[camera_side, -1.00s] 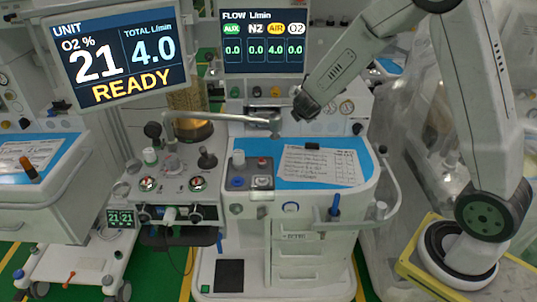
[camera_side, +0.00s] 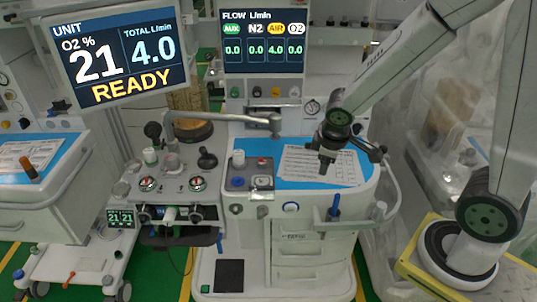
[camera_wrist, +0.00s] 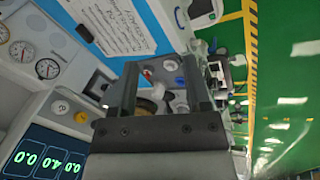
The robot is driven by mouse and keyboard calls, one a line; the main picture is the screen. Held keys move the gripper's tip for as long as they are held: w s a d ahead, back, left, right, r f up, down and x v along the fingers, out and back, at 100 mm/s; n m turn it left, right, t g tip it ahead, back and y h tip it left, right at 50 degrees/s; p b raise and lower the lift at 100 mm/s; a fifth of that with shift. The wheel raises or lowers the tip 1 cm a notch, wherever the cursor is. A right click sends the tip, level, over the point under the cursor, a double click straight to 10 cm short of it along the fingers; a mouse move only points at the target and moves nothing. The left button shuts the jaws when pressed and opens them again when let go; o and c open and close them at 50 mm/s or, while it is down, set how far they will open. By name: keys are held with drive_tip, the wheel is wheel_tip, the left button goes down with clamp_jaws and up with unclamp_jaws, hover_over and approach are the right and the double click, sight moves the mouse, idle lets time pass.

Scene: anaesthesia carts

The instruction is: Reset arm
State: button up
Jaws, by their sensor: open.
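My gripper (camera_side: 327,162) hangs above the right part of the anaesthesia cart's blue worktop (camera_side: 266,174), with the printed sheet (camera_side: 305,164) behind it in the side view. Its fingers point downward. In the wrist view my gripper (camera_wrist: 160,66) shows two dark fingers standing apart, with nothing held between them. Red and blue-grey knobs on the cart show beyond the fingers there. The gripper's exact height over the worktop is hard to tell.
A grey horizontal arm (camera_side: 222,121) reaches across the cart left of my gripper. The flow screen (camera_side: 262,40) and the READY monitor (camera_side: 118,52) stand behind. A blue-handled item (camera_side: 335,205) rises at the cart's front right. Green floor (camera_wrist: 285,60) shows at right in the wrist view.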

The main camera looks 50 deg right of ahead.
drive_tip(key=s+a+m+y, duration=0.2)
drive_tip(key=s+a+m, duration=0.2)
drive_tip(key=shift+a+m, duration=0.3)
drive_tip(key=shift+a, duration=0.1)
drive_tip(key=shift+r, duration=0.25)
idle(2.3)
